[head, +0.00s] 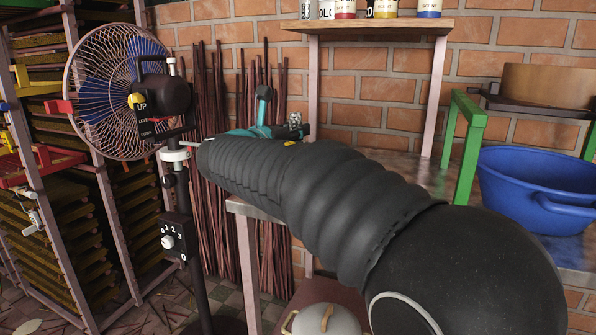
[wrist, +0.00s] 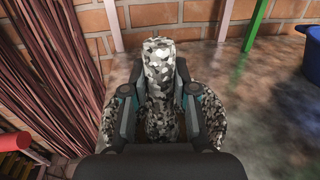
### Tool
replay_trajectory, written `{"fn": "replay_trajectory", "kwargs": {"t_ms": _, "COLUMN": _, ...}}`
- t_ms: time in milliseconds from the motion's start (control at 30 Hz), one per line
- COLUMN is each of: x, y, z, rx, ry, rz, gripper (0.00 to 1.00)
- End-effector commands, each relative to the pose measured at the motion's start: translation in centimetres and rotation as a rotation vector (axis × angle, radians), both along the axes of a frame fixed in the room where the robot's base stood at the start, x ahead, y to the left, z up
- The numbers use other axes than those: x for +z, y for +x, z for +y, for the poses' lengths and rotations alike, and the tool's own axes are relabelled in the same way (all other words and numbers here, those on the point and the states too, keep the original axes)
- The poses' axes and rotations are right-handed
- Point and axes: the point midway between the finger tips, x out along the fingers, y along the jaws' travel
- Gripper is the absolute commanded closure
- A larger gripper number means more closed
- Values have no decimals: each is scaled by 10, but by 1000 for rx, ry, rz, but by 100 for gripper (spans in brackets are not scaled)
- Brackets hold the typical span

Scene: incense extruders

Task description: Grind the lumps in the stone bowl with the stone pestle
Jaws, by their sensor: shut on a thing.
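The stone pestle (wrist: 159,58) is speckled black, grey and white, and my gripper (wrist: 160,92) is shut on it in the wrist view. A small speckled part, seemingly the pestle (head: 295,121), shows beside my gripper (head: 264,128) in the head view. The stone bowl (wrist: 213,117), also speckled, shows on both sides of my fingers in the wrist view. The pestle's lower part is between my fingers, over or in the bowl; I cannot tell whether it touches the bottom. The lumps are hidden, and my arm blocks the bowl in the head view.
The bowl stands on a worn metal table (wrist: 262,100). A blue basin (head: 537,185) and a green frame (head: 468,135) are at the right. A shelf (head: 380,27) with jars stands behind. A fan (head: 115,92) and bundled dark sticks (head: 210,130) are at the left.

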Motion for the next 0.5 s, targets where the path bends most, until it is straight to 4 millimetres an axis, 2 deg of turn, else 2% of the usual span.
{"fn": "replay_trajectory", "kwargs": {"t_ms": 500, "x": 0, "y": 3, "z": -15, "rx": -3, "ry": -2, "rz": 2, "gripper": 100}}
